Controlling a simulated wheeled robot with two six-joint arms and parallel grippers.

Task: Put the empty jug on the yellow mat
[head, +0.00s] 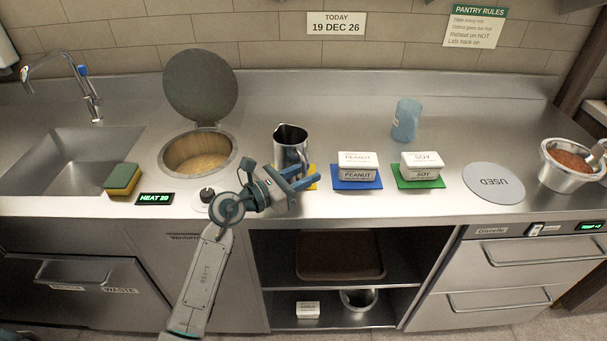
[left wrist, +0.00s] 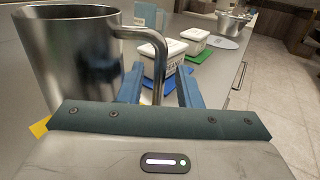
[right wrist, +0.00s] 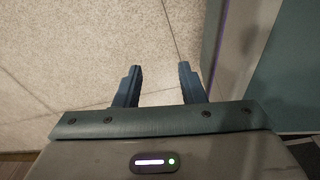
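The steel jug (head: 291,146) stands upright at the yellow mat (head: 313,172), which is mostly hidden behind the jug and my left gripper. In the left wrist view the jug (left wrist: 75,65) fills the left side, with a yellow corner (left wrist: 39,128) showing beside its base. My left gripper (head: 312,175) is open in front of the jug. In the left wrist view its fingers (left wrist: 160,88) are either side of the jug's handle, with gaps showing. My right gripper (right wrist: 160,85) is open and empty above the floor. The jug's inside is dark.
Right of the jug are a PEANUT tub (head: 357,159) on a blue mat (head: 343,186) and a SOY tub (head: 421,159) on a green mat (head: 405,184). A blue cup (head: 405,120) stands behind. An open-lidded well (head: 198,155) and sponge (head: 122,178) are left. The USED disc (head: 493,182) is bare.

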